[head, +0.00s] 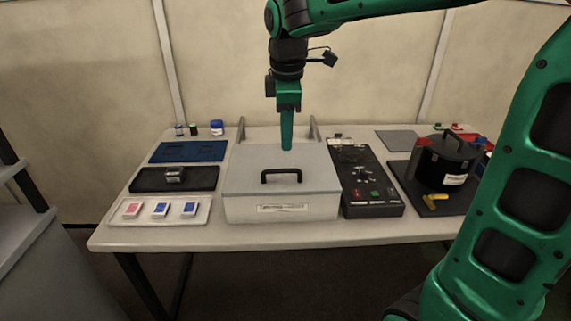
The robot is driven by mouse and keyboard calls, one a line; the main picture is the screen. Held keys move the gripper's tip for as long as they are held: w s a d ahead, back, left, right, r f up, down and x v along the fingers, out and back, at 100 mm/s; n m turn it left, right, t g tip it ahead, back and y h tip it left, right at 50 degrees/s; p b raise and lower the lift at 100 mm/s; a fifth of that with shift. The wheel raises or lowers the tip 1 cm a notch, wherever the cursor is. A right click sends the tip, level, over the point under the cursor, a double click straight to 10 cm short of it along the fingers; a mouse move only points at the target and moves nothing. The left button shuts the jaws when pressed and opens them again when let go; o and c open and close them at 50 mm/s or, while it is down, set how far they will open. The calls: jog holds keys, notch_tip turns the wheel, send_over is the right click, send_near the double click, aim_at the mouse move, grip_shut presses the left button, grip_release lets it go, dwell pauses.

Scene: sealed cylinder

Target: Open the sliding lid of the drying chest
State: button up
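The drying chest (240,208) is a light grey box with a label on its front, standing at the middle of the table. Its flat lid (255,160) covers the top, and a dark bar handle (281,176) stands near the lid's front edge. Two rails (313,128) show behind the chest. My gripper (287,146) points straight down over the back part of the lid, behind the handle. Its green fingers look like one narrow piece from here, so I cannot tell whether they are apart. Whether the tips touch the lid is also unclear.
Left of the chest are a blue mat (190,151), a black tray (150,181) and a white tray (121,215) with several cards. A black control panel (372,210) stands close on the right. Further right is a black pot (443,165) with a yellow item (435,198).

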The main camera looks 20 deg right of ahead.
aim_at(286, 170)
jog(key=f, duration=0.3)
jog(key=w+f, duration=0.1)
jog(key=f, duration=0.3)
jog(key=w+f, duration=0.1)
jog(key=f, duration=0.2)
jog(key=shift+d+f, duration=0.2)
jog(key=shift+d, duration=0.15)
